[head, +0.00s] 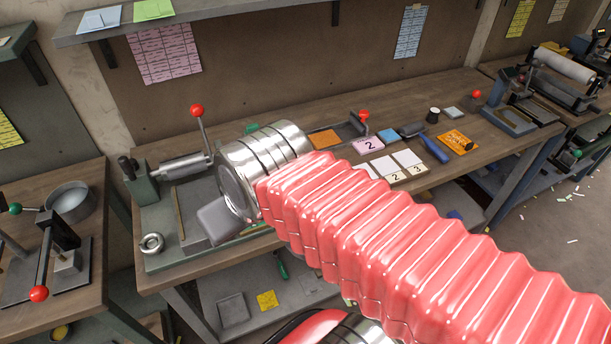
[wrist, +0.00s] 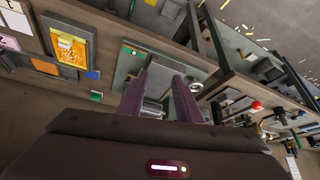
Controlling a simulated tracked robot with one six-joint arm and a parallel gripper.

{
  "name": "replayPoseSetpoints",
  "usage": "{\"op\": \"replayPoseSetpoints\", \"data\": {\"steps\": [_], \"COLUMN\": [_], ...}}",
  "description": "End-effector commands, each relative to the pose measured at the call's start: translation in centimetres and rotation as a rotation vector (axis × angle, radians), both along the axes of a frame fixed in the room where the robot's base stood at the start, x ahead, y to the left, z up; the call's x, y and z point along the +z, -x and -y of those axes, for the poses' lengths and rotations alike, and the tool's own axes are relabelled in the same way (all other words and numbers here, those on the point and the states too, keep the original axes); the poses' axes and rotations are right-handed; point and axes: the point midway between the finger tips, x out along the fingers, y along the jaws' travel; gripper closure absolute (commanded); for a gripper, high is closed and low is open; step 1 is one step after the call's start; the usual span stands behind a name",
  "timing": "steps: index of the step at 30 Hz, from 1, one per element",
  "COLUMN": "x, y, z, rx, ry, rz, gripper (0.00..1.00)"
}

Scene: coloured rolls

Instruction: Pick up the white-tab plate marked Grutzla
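Small white plates lie on the bench in the head view, right of centre. One has a white tab marked 2 (head: 384,166), and another has a tab marked 3 (head: 407,159). A third white plate (head: 367,172) is partly hidden behind my red arm sleeve. I cannot read the name Grutzla on any of them. White plates (wrist: 14,18) also show at the top left corner of the wrist view. My gripper (wrist: 157,88) shows two dark purple fingers apart, with no plate between them. In the head view I cannot make out its fingers.
A pink plate (head: 368,145) marked 2 lies behind the white ones. An orange plate (head: 325,138) sits in a grey tray. A blue-handled tool (head: 433,148) and an orange-yellow packet (head: 457,141) lie to the right. A red-knobbed lever (head: 197,110) stands at the left.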

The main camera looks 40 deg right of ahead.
Motion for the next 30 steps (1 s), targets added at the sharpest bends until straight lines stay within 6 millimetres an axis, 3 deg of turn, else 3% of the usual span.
{"op": "replayPoseSetpoints", "data": {"steps": [5,11,14,23,30], "x": [0.0,0.1,0.0,-0.3,-1.0], "y": [0.0,-0.3,-0.8,-3.6,-5.2], "z": [0.0,0.4,1.2,7.4,13.6], "rx": [0.000,-0.006,-0.022,-0.099,-0.165], "ry": [0.000,0.001,0.002,0.006,0.001], "rz": [0.000,-0.004,-0.012,-0.051,-0.077], "gripper": [0.69,0.55,0.55,0.55,0.55]}}
